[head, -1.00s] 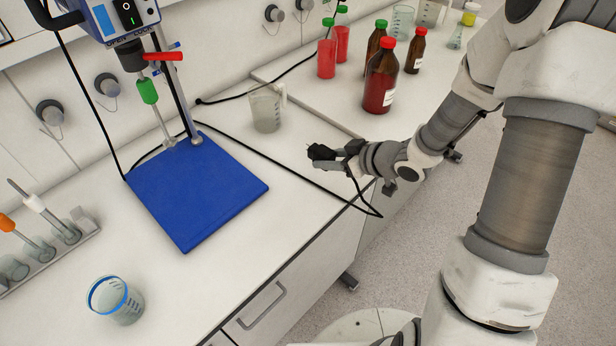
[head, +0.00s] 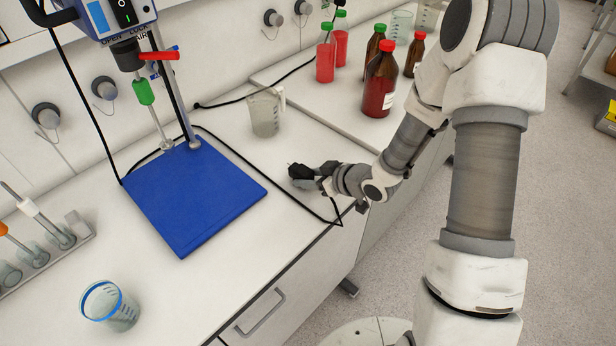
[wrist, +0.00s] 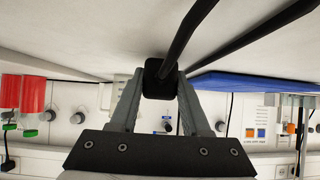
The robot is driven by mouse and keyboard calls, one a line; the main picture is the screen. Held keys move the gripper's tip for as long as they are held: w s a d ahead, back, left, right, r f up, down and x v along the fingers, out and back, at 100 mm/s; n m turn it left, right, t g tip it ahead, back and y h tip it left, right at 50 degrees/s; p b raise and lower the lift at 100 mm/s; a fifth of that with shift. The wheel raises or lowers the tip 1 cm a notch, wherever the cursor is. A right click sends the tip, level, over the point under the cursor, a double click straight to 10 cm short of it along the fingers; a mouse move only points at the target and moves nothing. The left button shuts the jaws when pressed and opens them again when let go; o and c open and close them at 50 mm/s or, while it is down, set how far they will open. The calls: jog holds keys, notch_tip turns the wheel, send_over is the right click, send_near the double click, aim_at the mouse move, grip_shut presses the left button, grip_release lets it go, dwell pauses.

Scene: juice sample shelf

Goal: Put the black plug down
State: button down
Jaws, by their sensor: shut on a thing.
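The black plug (wrist: 159,77) is between the two fingers of my gripper (wrist: 158,92) in the wrist view, with its black cable running up and to the right. In the head view my gripper (head: 305,180) is low over the white bench, to the right of the blue plate. The plug (head: 299,171) shows there as a small dark shape at the gripper's tip. Whether it touches the bench is hard to tell. The cable (head: 336,212) loops down by the bench's front edge and runs back past the blue plate.
The blue stirrer plate (head: 195,195) stands left of my gripper, with a glass beaker (head: 264,115) behind. Brown bottles (head: 379,85) and red bottles (head: 326,60) stand further right. A blue-rimmed beaker (head: 112,306) is at front left. The bench between plate and gripper is mostly clear.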

jog(key=shift+f, duration=0.35)
jog(key=c, duration=0.8)
grip_release()
jog(key=shift+b, duration=0.3)
jog(key=o, duration=0.4)
jog(key=shift+o, duration=0.2)
jog(key=shift+r, duration=0.15)
